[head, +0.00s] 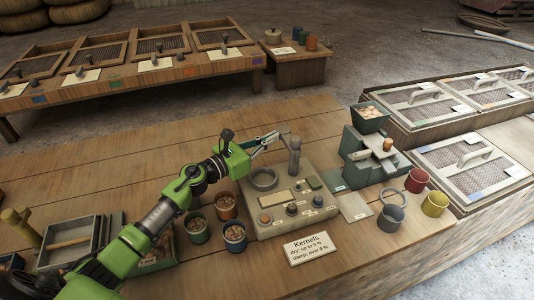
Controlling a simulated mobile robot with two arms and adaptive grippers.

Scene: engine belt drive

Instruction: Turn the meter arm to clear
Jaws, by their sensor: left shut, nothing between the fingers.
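The meter (300,215) is a pale boxy device on the wooden table, with a small display, several knobs and a round grey ring (264,179) on its top. A grey post with a rounded arm (294,157) rises at the meter's back. My left gripper (274,140) reaches in from the left, just beside the top of this post. Its fingers look shut and hold nothing. I cannot tell whether they touch the arm. My right gripper is not in view.
Cups of kernels (235,237) stand left of the meter. A sign (311,247) reading "Kernels" lies in front. A green-grey machine with a hopper (368,118) stands to the right, with empty coloured cups (435,203) beside it. Mesh-topped boxes (471,165) line the right.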

